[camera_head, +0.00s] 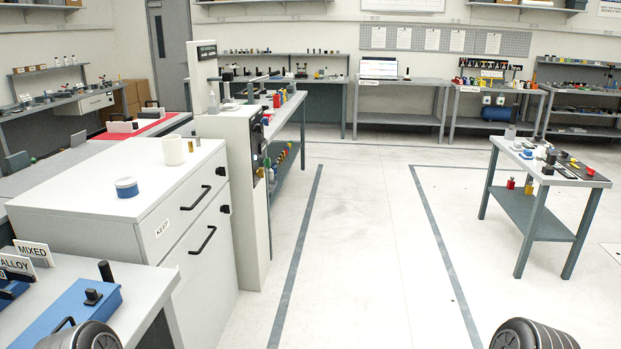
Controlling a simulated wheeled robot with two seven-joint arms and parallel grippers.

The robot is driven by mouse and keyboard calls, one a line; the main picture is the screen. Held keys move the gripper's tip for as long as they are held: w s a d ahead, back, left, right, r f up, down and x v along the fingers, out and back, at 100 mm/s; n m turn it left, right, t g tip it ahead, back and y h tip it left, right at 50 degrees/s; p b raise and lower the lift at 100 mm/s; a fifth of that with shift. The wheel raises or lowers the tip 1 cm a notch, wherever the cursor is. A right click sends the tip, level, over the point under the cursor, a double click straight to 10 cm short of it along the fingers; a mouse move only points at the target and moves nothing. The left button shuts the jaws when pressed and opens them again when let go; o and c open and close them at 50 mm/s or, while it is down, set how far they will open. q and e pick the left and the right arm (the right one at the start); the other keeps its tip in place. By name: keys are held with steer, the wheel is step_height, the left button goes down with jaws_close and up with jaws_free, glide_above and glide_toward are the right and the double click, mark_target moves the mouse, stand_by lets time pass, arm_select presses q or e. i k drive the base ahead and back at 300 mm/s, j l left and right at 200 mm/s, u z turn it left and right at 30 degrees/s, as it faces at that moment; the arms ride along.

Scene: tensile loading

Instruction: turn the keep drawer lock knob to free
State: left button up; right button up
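The white cabinet (70,215) stands at the left, with a KEEP label (162,228) on the front of its upper drawer. That drawer has a black bar handle (196,198) and a small black lock knob (220,171) near its far end. The knob is too small to tell which way it is turned. The lower drawer has its own handle (203,240) and black knob (225,209). Both drawers look shut. Only dark rounded parts of my arms show at the bottom left and bottom right. Neither gripper's fingers are in view, and nothing of mine touches the cabinet.
A blue-and-white round container (126,188) and a white cup (173,150) stand on the cabinet. A bench with a blue case (80,312) is at the near left. A tall white machine (235,150) stands beyond the cabinet. The floor (360,230) is open up to the cart (540,210).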

mark_target(220, 171)
steer(key=i+l+z, duration=0.3)
steer(key=i, duration=0.55)
steer(key=i+z, duration=0.25)
steer(key=i, duration=0.55)
steer(key=i+u, duration=0.25)
steer(key=i, duration=0.25)
steer(key=i+l+u, duration=0.2)
steer(key=i, duration=0.35)
steer(key=i+l+u, duration=0.25)
steer(key=i, duration=0.25)
steer(key=i+l+u, duration=1.1)
steer(key=l, duration=0.15)
steer(key=i+l+u, duration=0.25)
steer(key=l, duration=0.2)
steer(key=k, duration=0.1)
